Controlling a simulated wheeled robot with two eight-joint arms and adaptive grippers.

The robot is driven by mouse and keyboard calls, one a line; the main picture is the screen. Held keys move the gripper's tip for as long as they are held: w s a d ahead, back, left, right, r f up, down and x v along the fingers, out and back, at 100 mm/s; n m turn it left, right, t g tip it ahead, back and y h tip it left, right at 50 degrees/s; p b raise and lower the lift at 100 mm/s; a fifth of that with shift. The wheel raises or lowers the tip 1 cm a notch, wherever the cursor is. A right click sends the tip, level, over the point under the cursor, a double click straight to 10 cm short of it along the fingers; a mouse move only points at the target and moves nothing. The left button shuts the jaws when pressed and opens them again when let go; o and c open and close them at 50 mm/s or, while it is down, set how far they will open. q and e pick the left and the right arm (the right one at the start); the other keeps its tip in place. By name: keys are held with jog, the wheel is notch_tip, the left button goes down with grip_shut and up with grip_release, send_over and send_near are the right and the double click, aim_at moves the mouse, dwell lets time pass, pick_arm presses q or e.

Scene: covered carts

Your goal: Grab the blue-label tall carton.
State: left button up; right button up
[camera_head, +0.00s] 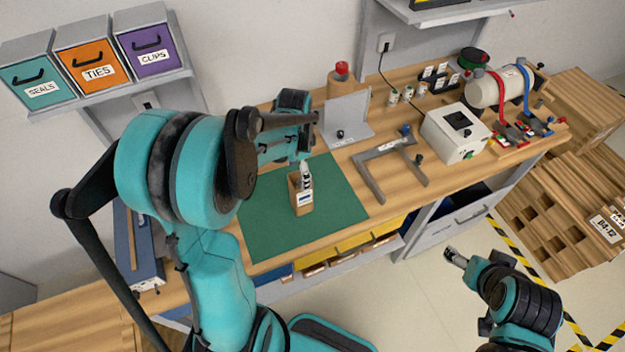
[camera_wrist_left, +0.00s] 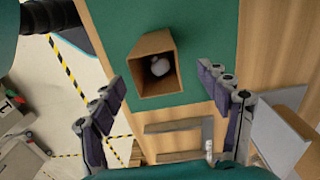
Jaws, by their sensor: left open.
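The tall brown carton (camera_head: 303,202) with a blue-marked label stands on the green mat (camera_head: 264,226) in the head view. In the left wrist view the open-topped carton (camera_wrist_left: 143,88) shows with a pale rounded thing inside; its label is hidden there. My left gripper (camera_head: 304,168) is above and close to the carton, partly overlapping its top in the head view. In the left wrist view my left gripper (camera_wrist_left: 163,92) has its fingers wide apart and empty, with the carton between and beyond them. My right gripper (camera_head: 455,257) is off the bench at lower right.
A grey U-shaped frame (camera_head: 372,178) lies right of the mat, and a grey upright plate (camera_head: 348,120) stands behind it. A white box (camera_head: 455,132) is farther right. A blue tray (camera_head: 137,240) is left of the mat. Much of the mat around the carton is clear.

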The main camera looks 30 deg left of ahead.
aim_at(301, 193)
pick_arm(q)
notch_tip(301, 193, down, 7)
jog(key=b, duration=0.1)
jog(key=shift+d+f+b, duration=0.2)
jog(key=shift+d+b, duration=0.05)
jog(key=shift+b, duration=0.05)
jog(key=shift+s, duration=0.1)
jog(key=shift+c, duration=0.3)
jog(key=c, duration=1.2)
